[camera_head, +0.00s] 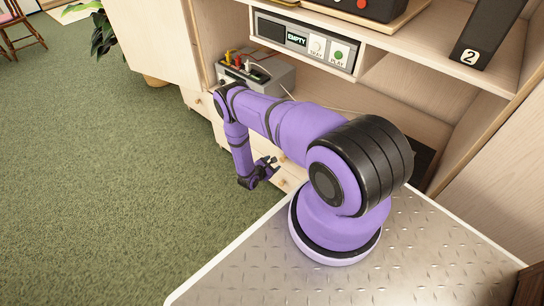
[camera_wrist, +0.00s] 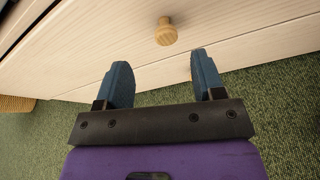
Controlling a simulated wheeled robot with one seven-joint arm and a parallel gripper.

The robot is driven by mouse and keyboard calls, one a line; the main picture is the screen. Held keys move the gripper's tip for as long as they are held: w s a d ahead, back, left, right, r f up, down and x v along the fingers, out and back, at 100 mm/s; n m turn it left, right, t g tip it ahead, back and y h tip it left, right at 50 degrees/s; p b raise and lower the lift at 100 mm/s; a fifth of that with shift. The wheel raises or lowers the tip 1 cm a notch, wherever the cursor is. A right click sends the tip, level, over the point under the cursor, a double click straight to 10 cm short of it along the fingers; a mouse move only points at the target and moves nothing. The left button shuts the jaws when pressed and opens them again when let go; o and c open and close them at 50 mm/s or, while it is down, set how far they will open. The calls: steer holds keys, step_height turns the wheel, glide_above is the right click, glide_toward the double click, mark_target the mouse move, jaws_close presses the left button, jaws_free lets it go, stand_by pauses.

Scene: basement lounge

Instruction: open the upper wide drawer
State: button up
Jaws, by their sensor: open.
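The pale wood drawer fronts sit low in the cabinet, mostly hidden behind my arm in the head view. An upper round wooden knob (camera_head: 283,157) and a lower knob (camera_head: 282,183) show there. My gripper (camera_head: 273,167) is in front of these drawers, low above the carpet. In the wrist view a wooden knob (camera_wrist: 166,31) stands out from a pale drawer front (camera_wrist: 235,30), beyond and between the two blue fingertips of my gripper (camera_wrist: 160,72). The jaws are open and empty, apart from the knob. I cannot tell which drawer this knob belongs to.
A grey box with coloured plugs (camera_head: 256,72) stands on the cabinet above the drawers. A control panel reading EMPTY (camera_head: 305,45) is on the shelf above. Green carpet (camera_head: 110,190) lies open to the left. A potted plant (camera_head: 100,30) stands beyond the cabinet.

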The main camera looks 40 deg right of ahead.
mark_target(281, 160)
steer(key=shift+n, duration=0.3)
steer(key=x, duration=0.3)
steer(key=f+x, duration=0.1)
steer(key=x, duration=0.3)
steer(key=f+x, duration=0.1)
steer(key=x, duration=0.3)
steer(key=shift+a, duration=0.45)
